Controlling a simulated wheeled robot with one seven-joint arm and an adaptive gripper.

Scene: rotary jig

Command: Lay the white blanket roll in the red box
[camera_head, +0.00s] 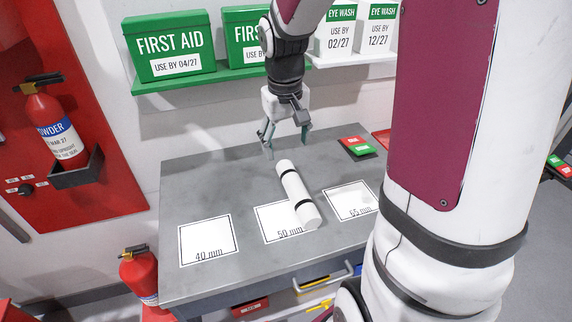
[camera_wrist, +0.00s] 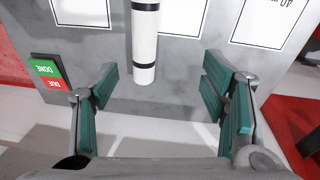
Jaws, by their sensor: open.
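The white blanket roll (camera_head: 291,180), with two black bands, lies on the grey bench across the edge of the card marked 50 mm. My gripper (camera_head: 287,146) is open and empty above the bench, just beyond the roll's far end. In the wrist view the roll (camera_wrist: 145,45) lies ahead of the open fingers (camera_wrist: 161,72), apart from them. A red item (camera_head: 382,138) at the bench's back right is mostly hidden by my arm; I cannot tell if it is the red box. A small red container (camera_head: 250,307) shows below the bench top.
Cards marked 40 mm (camera_head: 208,238) and 65 mm (camera_head: 350,198) flank the roll. A red and green sign (camera_head: 357,146) lies near the back. A shelf (camera_head: 190,82) with first aid boxes (camera_head: 170,45) hangs behind my gripper. A fire extinguisher (camera_head: 140,275) stands by the bench's left end.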

